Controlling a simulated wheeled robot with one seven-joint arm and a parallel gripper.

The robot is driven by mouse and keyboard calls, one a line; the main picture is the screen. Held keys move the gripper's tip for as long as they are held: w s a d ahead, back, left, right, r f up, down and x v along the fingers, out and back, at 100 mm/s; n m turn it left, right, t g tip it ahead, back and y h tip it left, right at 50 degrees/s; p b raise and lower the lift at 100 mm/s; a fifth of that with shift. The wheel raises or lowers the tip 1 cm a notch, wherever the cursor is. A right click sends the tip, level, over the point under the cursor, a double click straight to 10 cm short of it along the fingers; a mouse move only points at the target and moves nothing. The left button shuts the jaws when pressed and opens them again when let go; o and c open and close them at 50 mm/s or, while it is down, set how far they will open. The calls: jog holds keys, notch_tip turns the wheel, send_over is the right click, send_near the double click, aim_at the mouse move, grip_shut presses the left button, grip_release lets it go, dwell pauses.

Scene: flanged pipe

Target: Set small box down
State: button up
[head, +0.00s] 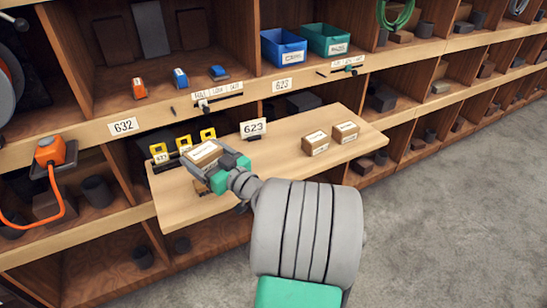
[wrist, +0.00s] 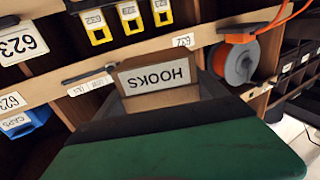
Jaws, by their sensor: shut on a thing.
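The small cardboard box (head: 203,152) has a white label on top and is held in my gripper (head: 209,158) over the left part of a pull-out wooden board (head: 280,150). In the wrist view the box (wrist: 155,76) shows the word HOOKS upside down. My gripper is shut on it. The box seems to be above the board, but I cannot tell the exact gap. A small brown and dark patch under the gripper is mostly hidden.
Two similar boxes (head: 315,143) (head: 345,132) stand on the board's right part. Yellow tagged holders (head: 183,144) line its back left, beside a 623 sign (head: 253,128). Blue (head: 284,47) and teal (head: 325,39) bins sit on the shelf above. The board's middle and front are clear.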

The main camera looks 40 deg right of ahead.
jog(key=s+d+m+g+h+b, duration=0.1)
jog(key=s+d+m+h+b, duration=0.15)
jog(key=s+d, duration=0.5)
jog(key=s+d+m+h+b, duration=0.25)
jog(key=s+d+h, duration=0.2)
jog(key=d, duration=0.65)
jog(key=shift+n+y, duration=0.3)
jog(key=shift+n, duration=0.2)
jog(key=w+d+f, duration=0.2)
jog(key=w+f, duration=0.1)
jog(key=w, duration=0.1)
jog(key=w+d+f, duration=0.2)
jog(key=w+f, duration=0.1)
jog(key=w, duration=0.1)
jog(key=w+d+f, duration=0.2)
jog(key=w+f, duration=0.1)
jog(key=shift+w, duration=0.4)
jog(key=shift+w+d+f, duration=0.1)
jog(key=shift+w+f, duration=0.1)
jog(key=shift+f, duration=1.55)
jog(key=shift+f+b, duration=0.2)
jog(key=shift+b, duration=0.2)
jog(key=o, duration=1.6)
jog(key=shift+o, duration=0.2)
